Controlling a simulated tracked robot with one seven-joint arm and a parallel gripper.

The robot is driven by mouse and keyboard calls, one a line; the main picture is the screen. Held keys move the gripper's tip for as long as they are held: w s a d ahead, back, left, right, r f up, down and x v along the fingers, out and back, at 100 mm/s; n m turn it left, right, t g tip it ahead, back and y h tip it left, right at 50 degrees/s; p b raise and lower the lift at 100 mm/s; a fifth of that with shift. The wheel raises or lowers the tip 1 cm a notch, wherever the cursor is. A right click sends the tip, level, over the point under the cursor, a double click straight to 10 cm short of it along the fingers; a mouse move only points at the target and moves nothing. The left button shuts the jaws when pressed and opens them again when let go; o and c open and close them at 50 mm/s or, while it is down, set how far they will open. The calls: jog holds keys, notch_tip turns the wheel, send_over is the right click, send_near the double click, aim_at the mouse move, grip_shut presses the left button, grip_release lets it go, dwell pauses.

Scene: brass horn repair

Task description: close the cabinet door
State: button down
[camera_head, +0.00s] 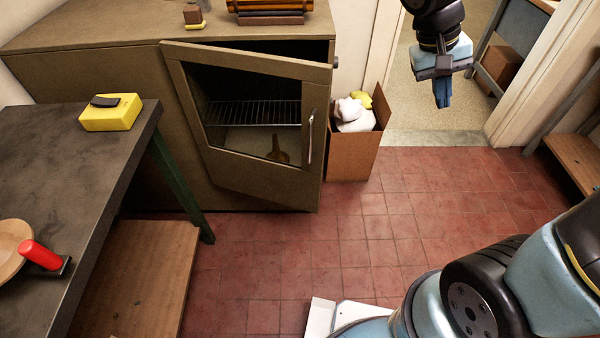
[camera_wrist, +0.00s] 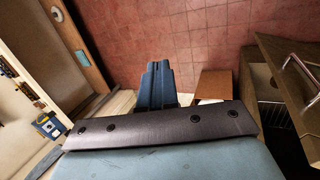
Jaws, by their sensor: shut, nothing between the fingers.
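The cabinet (camera_head: 165,70) is olive-brown and stands against the back wall. Its door (camera_head: 190,106), a frame around a large window opening, is ajar and swung outward, hinged at the left. A pale vertical handle (camera_head: 311,138) is on the door's right side. Through the opening a wire rack (camera_head: 255,113) and a brass-coloured piece (camera_head: 280,150) show. My gripper (camera_head: 442,95) hangs in the air to the right of the door, apart from it, shut and empty. In the wrist view the gripper (camera_wrist: 157,78) points over the floor, with the door handle (camera_wrist: 300,68) at the right edge.
A cardboard box (camera_head: 352,155) with white and yellow contents stands right of the cabinet, near the door's free edge. A dark workbench (camera_head: 60,150) with a yellow block (camera_head: 111,112) is at left. Open red tile floor (camera_head: 370,235) lies in front. A doorway is behind my gripper.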

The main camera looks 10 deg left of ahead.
jog(key=w+a+f+n+t+h, duration=0.2)
jog(key=a+f+n+t+h, duration=0.45)
jog(key=a+f, duration=1.15)
jog(key=s+a+f+n+t+y, duration=0.2)
jog(key=s+a+f+t, duration=0.25)
jog(key=f, duration=0.25)
jog(key=s+a+f+n+t+y, duration=0.25)
jog(key=a+f+t, duration=0.2)
jog(key=f, duration=0.25)
jog(key=s+a+f+n+t+y, duration=0.1)
jog(key=s+a+f+n+t, duration=0.1)
jog(key=s+a+f+t, duration=0.45)
jog(key=w+d+g, duration=0.1)
jog(key=w+d, duration=0.1)
jog(key=w, duration=0.5)
jog(key=w+d+r+g, duration=0.1)
jog(key=w+d, duration=0.2)
jog(key=w, duration=0.5)
jog(key=shift+d+r+g, duration=0.25)
jog(key=shift+g, duration=0.05)
jog(key=shift+w, duration=0.1)
